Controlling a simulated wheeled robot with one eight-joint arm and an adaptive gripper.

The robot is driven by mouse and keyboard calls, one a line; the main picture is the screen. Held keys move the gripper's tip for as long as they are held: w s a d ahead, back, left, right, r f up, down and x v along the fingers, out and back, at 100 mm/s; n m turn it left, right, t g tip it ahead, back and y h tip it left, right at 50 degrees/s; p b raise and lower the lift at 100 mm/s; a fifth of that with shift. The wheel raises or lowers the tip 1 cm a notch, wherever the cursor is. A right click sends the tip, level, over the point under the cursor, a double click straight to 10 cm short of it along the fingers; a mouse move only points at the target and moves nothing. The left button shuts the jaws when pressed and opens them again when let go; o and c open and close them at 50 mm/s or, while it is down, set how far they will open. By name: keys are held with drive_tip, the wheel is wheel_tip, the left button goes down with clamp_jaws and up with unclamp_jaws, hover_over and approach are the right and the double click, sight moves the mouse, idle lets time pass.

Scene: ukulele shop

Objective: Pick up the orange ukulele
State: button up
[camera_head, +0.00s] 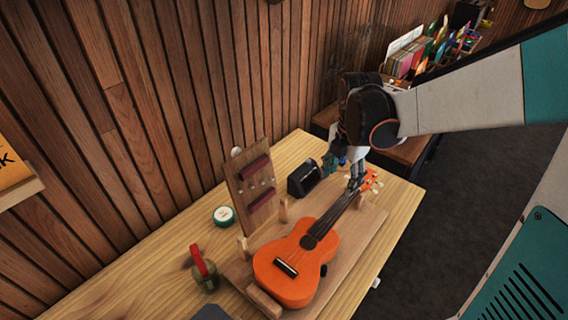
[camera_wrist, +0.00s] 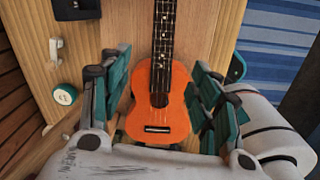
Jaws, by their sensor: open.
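The orange ukulele (camera_head: 297,262) lies face up on a wooden stand on the workbench, its neck pointing to the upper right. My gripper (camera_head: 350,176) is at the upper neck, close to the headstock (camera_head: 370,180); I cannot tell if it touches. In the wrist view the orange ukulele (camera_wrist: 158,110) shows between the two teal fingers of my gripper (camera_wrist: 160,92), which are spread apart with nothing held. The ukulele's headstock is outside the wrist view.
The wooden workbench (camera_head: 150,262) holds a small black device (camera_head: 304,178), an upright wooden board (camera_head: 252,190), a round green-and-white tin (camera_head: 224,216) and a red-handled item (camera_head: 203,268). A slatted wall borders the bench. Dark floor (camera_head: 440,215) lies open to the right.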

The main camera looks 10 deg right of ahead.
sight(337, 209)
drive_tip(key=shift+n, duration=0.8)
drive_tip(key=f+b, duration=0.1)
drive_tip(key=f, duration=0.2)
drive_tip(key=f+b, duration=0.1)
drive_tip(key=f, duration=0.2)
drive_tip(key=f+b, duration=0.1)
drive_tip(key=f, duration=0.3)
drive_tip(key=shift+w+d, duration=0.3)
drive_tip(key=shift+w, duration=0.1)
drive_tip(key=shift+d+f+b, duration=0.15)
drive_tip(key=shift+f+b, duration=0.55)
drive_tip(key=shift+f, duration=0.65)
drive_tip(key=shift+d+f+b, duration=0.15)
drive_tip(key=shift+f+b, duration=0.55)
drive_tip(key=shift+f, duration=0.6)
clamp_jaws()
